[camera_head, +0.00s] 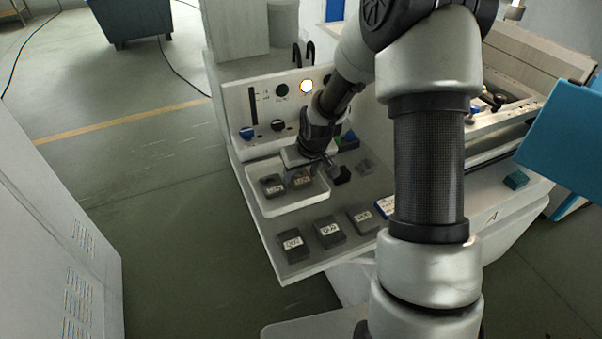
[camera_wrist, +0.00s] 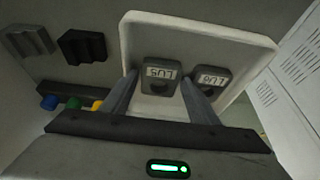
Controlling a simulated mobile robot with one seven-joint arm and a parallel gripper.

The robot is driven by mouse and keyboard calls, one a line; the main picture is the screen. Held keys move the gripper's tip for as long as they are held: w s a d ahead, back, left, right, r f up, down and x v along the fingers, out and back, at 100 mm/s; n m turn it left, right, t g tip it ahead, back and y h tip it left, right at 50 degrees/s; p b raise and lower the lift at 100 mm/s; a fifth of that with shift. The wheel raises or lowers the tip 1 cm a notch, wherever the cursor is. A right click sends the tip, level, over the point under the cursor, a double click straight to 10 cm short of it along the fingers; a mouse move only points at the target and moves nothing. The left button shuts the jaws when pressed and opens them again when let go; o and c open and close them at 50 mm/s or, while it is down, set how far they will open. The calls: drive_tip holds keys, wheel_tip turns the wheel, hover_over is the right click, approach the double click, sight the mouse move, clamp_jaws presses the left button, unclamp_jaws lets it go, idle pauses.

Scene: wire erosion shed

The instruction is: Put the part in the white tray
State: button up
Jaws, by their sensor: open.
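The white tray (camera_head: 292,206) sits on the machine's grey shelf; its rim also shows in the wrist view (camera_wrist: 200,29). Two dark grey labelled parts are inside it: a left one (camera_head: 271,187) and a right one (camera_head: 301,180) under my gripper (camera_head: 303,166). In the wrist view one part (camera_wrist: 158,84) lies in the tray between my two open fingers (camera_wrist: 160,92). The other part (camera_wrist: 211,73) is just beyond the right finger, partly hidden by it. Whether the fingers touch either part cannot be told.
Several dark labelled blocks, one of them (camera_head: 293,246), stand in a row along the shelf's front. Two unlabelled dark pieces (camera_wrist: 82,46) lie beside the tray. A panel with knobs and a lit lamp (camera_head: 306,87) rises behind. A grey cabinet (camera_head: 55,200) stands at left.

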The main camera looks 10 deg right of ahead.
drive_tip(key=v, duration=1.2)
drive_tip(key=shift+r+p, duration=0.2)
drive_tip(key=shift+p, duration=0.25)
drive_tip(key=shift+w, duration=0.1)
drive_tip(key=s+a+r+m+h+p, duration=0.1)
drive_tip(key=s+a+r, duration=0.1)
drive_tip(key=s+r, duration=1.05)
drive_tip(key=s+r+m+t, duration=0.1)
drive_tip(key=s+r, duration=0.4)
drive_tip(key=s, duration=0.5)
drive_tip(key=shift+s+d+r, duration=0.25)
drive_tip(key=shift+d+r, duration=0.05)
drive_tip(key=shift+d, duration=0.1)
